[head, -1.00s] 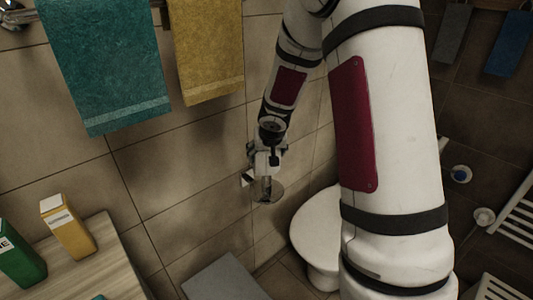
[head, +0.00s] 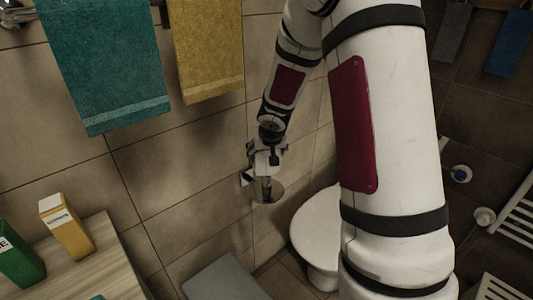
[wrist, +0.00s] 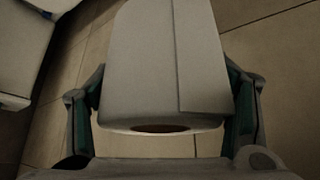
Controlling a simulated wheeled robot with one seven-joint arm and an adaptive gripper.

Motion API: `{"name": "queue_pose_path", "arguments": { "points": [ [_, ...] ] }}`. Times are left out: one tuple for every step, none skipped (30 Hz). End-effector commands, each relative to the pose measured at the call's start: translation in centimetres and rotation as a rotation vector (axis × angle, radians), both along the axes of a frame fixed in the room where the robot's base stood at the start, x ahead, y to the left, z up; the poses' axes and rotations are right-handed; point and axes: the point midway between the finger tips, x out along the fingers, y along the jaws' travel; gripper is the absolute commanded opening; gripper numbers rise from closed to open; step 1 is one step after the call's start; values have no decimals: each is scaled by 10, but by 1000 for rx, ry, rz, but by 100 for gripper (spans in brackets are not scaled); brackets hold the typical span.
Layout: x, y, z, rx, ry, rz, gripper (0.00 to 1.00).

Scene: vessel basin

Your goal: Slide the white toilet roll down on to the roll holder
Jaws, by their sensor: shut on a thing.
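My gripper (head: 265,163) is shut on the white toilet roll (wrist: 160,65), close to the tiled wall. In the wrist view the roll fills the space between my two fingers, and its dark core hole shows at the near end. In the head view the roll is small and largely hidden by my gripper.
A white toilet (head: 315,232) stands right of the holder. Teal (head: 105,65) and yellow (head: 207,50) towels hang on the wall to the left. A wooden counter (head: 105,265) with a yellow box (head: 67,228) and a green box (head: 18,255) is at lower left. A grey surface (head: 225,280) lies below.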

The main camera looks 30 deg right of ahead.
Motion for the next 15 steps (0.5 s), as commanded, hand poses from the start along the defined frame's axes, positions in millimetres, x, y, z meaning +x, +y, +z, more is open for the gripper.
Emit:
{"name": "queue_pose_path", "arguments": {
  "points": [
    [0, 0, 0, 0, -1, -1, 42],
    [0, 0, 0, 1, 0, -1, 42],
    [0, 0, 0, 1, 0, -1, 42],
    [0, 0, 0, 1, 0, -1, 42],
    [0, 0, 0, 1, 0, -1, 42],
    [0, 0, 0, 1, 0, -1, 42],
    [0, 0, 0, 1, 0, -1, 42],
    [0, 0, 0, 1, 0, -1, 42],
    [0, 0, 0, 1, 0, -1, 42],
    [0, 0, -1, 1, 0, -1, 42],
    [0, 0, -1, 0, 0, 0, 42],
    [0, 0, -2, 0, 0, 0, 42],
    [0, 0, -3, 0, 0, 0, 42],
    [1, 0, -4, 0, 0, 0, 42],
    [1, 0, -5, 0, 0, 0, 42]
  ]
}}
